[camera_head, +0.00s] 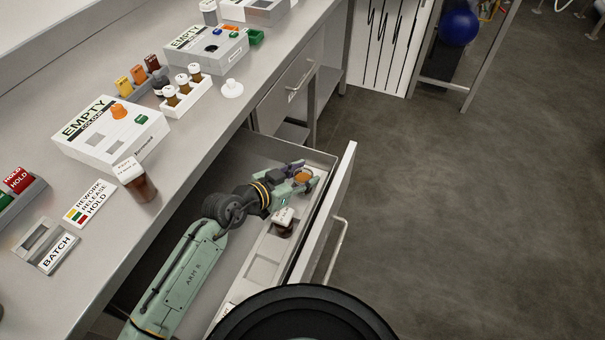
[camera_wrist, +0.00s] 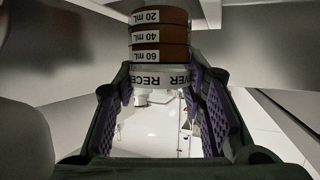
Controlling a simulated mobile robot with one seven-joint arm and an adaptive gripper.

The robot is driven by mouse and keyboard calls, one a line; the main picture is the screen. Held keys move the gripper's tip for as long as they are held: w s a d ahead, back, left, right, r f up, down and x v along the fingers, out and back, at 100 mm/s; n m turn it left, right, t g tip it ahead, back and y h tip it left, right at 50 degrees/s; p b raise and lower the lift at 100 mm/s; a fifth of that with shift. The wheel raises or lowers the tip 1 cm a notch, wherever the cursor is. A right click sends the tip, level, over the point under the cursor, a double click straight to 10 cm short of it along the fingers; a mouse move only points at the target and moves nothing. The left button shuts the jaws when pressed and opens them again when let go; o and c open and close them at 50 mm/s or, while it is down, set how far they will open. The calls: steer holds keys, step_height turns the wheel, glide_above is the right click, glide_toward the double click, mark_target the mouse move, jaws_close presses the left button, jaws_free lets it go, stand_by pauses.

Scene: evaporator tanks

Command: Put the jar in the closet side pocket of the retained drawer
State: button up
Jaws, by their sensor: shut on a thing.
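My gripper (camera_head: 303,175) is shut on an amber jar (camera_wrist: 160,38), over the far end of the open drawer (camera_head: 326,213). In the wrist view the jar carries mL marks and a white band with upside-down lettering, between the purple finger pads. In the head view only its orange-brown round end (camera_head: 304,174) shows between the fingers. A pocketed insert (camera_head: 262,269) runs along the drawer's front panel, with empty pockets toward the near end. A white-capped dark jar (camera_head: 284,221) is in the insert beside my wrist. I cannot tell whether the held jar touches the drawer.
A white-topped amber jar (camera_head: 140,186) stands at the counter's edge. The counter also holds a white box marked EMPTY (camera_head: 112,135), a rack of small bottles (camera_head: 184,98) and a BATCH holder (camera_head: 50,246). A closed drawer (camera_head: 290,92) is beyond. The floor at right is clear.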

mark_target(296, 179)
steer(key=shift+f+b, duration=0.4)
steer(key=shift+f, duration=0.2)
steer(key=o, duration=1.3)
steer(key=shift+s+f, duration=0.1)
steer(key=shift+f, duration=0.1)
steer(key=shift+r, duration=0.1)
steer(key=shift+r+p, duration=0.3)
steer(key=shift+r, duration=0.05)
steer(key=b+v, duration=0.2)
steer(key=v, duration=0.4)
steer(key=shift+a+r, duration=0.25)
steer(key=shift+s+a+r, duration=0.25)
steer(key=shift+s+r, duration=0.1)
steer(key=shift+s, duration=0.05)
